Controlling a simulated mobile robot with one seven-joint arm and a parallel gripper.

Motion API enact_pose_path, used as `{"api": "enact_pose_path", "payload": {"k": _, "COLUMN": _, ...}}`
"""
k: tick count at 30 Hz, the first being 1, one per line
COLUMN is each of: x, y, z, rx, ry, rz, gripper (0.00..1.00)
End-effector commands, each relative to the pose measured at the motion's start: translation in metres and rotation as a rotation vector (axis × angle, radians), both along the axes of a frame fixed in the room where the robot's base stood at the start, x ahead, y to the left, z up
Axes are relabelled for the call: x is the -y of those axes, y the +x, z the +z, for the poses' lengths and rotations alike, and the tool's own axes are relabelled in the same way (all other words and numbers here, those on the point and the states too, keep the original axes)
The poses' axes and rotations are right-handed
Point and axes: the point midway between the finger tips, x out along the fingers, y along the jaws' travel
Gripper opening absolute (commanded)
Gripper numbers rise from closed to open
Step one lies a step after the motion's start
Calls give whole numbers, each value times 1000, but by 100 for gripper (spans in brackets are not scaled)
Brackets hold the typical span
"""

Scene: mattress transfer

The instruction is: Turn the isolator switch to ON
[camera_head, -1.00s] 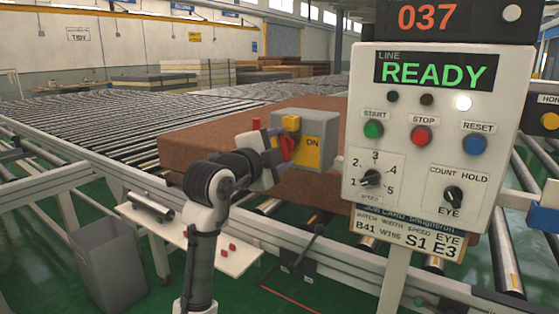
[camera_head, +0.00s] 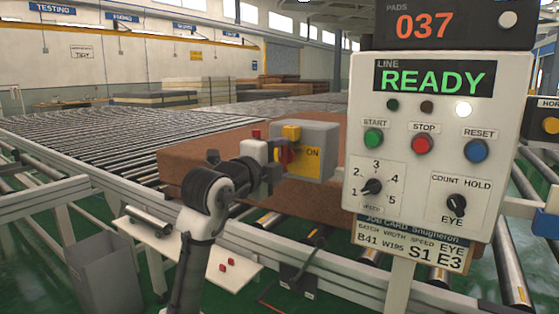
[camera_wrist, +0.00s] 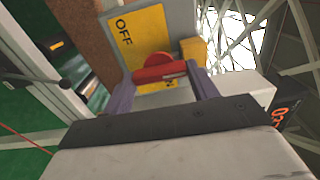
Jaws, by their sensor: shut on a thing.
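The isolator switch is a grey box (camera_head: 318,137) with a yellow plate (camera_head: 309,166) marked ON, left of the control panel. Its red handle (camera_head: 285,153) faces my gripper (camera_head: 277,163). In the wrist view the red handle (camera_wrist: 160,70) lies crosswise between the two fingers of my gripper (camera_wrist: 160,80), which is shut on it. The yellow plate (camera_wrist: 148,30) there shows the OFF mark beside the handle. The handle's exact pointing is partly hidden by my gripper in the head view.
The control panel (camera_head: 410,150) reads READY and stands close on the right. A brown mattress-like block (camera_head: 190,155) lies on the roller conveyor (camera_head: 75,135) behind the switch. A white shelf (camera_head: 190,255) with small red pieces is below my arm.

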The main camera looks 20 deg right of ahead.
Motion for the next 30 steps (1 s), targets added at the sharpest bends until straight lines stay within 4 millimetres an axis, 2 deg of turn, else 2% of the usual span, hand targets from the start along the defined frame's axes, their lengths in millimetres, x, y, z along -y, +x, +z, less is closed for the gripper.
{"api": "enact_pose_path", "payload": {"k": 3, "x": 1, "y": -1, "z": -1, "rx": 1, "ry": 4, "rz": -2, "gripper": 35}}
{"api": "enact_pose_path", "payload": {"k": 4, "x": 1, "y": -1, "z": -1, "rx": 1, "ry": 4, "rz": -2, "gripper": 62}}
{"api": "enact_pose_path", "payload": {"k": 8, "x": 1, "y": -1, "z": -1, "rx": 0, "ry": 3, "rz": -2, "gripper": 79}}
{"api": "enact_pose_path", "payload": {"k": 20, "x": -6, "y": -5, "z": -1, "rx": 1, "ry": 0, "rz": 0, "gripper": 80}}
{"api": "enact_pose_path", "payload": {"k": 23, "x": -18, "y": -14, "z": -1, "rx": 4, "ry": 0, "rz": 2, "gripper": 80}}
{"api": "enact_pose_path", "payload": {"k": 30, "x": -62, "y": -48, "z": -1, "rx": 4, "ry": 0, "rz": 3, "gripper": 80}}
